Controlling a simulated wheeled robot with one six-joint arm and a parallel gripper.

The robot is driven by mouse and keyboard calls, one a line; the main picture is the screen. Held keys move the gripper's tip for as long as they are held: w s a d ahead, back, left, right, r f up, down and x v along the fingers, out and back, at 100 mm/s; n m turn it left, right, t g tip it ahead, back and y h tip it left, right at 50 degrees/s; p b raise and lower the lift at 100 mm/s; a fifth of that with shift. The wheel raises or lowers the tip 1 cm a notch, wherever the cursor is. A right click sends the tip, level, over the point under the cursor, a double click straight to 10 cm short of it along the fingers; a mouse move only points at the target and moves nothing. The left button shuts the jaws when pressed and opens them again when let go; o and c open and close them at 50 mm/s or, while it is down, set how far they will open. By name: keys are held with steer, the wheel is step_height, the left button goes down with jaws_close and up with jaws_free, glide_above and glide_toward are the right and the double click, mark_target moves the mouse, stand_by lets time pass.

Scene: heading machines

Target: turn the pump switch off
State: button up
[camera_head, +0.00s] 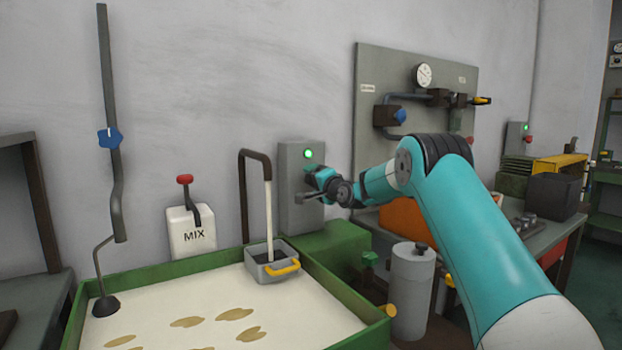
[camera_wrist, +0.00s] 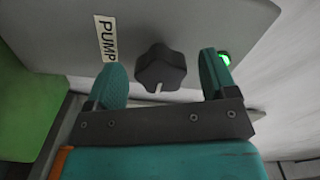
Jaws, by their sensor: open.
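The pump switch (camera_wrist: 161,69) is a black lobed knob with a white pointer mark, on a grey box face with a PUMP label (camera_wrist: 105,38) beside it. The grey switch box (camera_head: 290,190) is on the wall in the head view, its green lamp (camera_head: 308,154) lit; the lamp also shows in the wrist view (camera_wrist: 225,59). My gripper (camera_wrist: 164,78) is open, with one teal finger on each side of the knob and gaps between. In the head view my gripper (camera_head: 312,186) is at the box front and hides the knob.
A white MIX box with a red-knobbed lever (camera_head: 190,226) is at left. A grey cylinder (camera_head: 412,290) stands under my arm. A gauge panel (camera_head: 375,70) is behind.

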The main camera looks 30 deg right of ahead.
steer(key=shift+w, duration=1.05)
steer(key=c, duration=0.9)
steer(key=shift+c, duration=0.2)
